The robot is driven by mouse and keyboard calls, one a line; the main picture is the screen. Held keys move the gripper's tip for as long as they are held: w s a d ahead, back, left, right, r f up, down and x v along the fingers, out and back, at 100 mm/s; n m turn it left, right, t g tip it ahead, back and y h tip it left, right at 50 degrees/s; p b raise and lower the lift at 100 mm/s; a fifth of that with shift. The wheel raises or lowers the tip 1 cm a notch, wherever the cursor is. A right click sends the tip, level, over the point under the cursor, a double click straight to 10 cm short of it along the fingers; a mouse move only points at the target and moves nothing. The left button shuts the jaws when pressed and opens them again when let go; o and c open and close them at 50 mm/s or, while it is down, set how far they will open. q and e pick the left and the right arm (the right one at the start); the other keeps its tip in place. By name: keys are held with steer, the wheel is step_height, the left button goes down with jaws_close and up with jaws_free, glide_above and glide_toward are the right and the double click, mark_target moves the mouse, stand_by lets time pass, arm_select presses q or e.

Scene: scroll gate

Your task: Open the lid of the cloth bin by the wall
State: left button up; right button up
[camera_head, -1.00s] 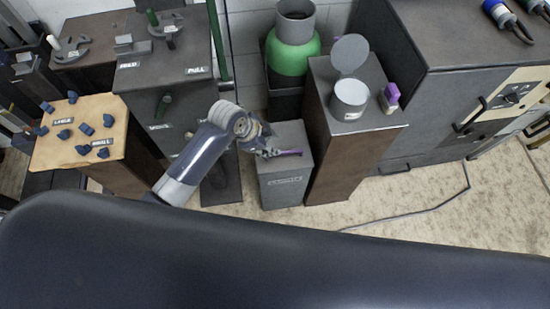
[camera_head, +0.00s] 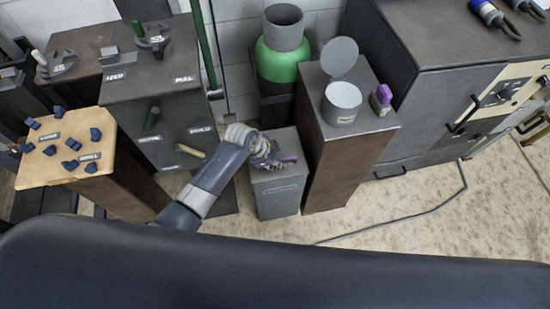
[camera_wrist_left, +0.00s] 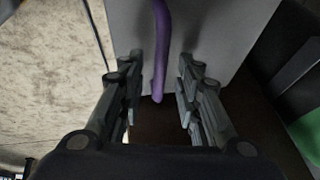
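The cloth bin is a grey box (camera_head: 278,197) with a label on its front, standing on the floor by the wall. Its grey lid is down, with a purple strip (camera_head: 288,158) on top. My left gripper (camera_head: 272,164) is over the lid, just left of the purple strip. In the left wrist view, the two fingers (camera_wrist_left: 160,66) are apart, with the purple strip (camera_wrist_left: 160,40) between them and gaps on both sides. The pale grey lid (camera_wrist_left: 210,25) is behind them. My right gripper is not in view.
A brown stand (camera_head: 340,165) with a white lidded canister (camera_head: 341,104) is close to the bin's right. A green cylinder (camera_head: 283,62) stands behind. A grey cabinet (camera_head: 165,95) with handles is left. Floor at front right is open, with a cable (camera_head: 400,223).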

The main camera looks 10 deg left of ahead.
arm_select(q)
jaws_close()
steer(key=shift+w+a+r+g+p, duration=0.1)
steer(key=shift+w+r+g+p, duration=0.3)
steer(key=shift+r, duration=0.3)
steer(key=w+a+r+g+h, duration=0.1)
steer(key=w+a+r+g, duration=0.1)
steer(key=w+r, duration=0.3)
steer(key=shift+w+r+n+g+b, duration=0.4)
steer(key=shift+r+b, duration=0.05)
steer(key=shift+r, duration=0.2)
steer(key=shift+a, duration=0.1)
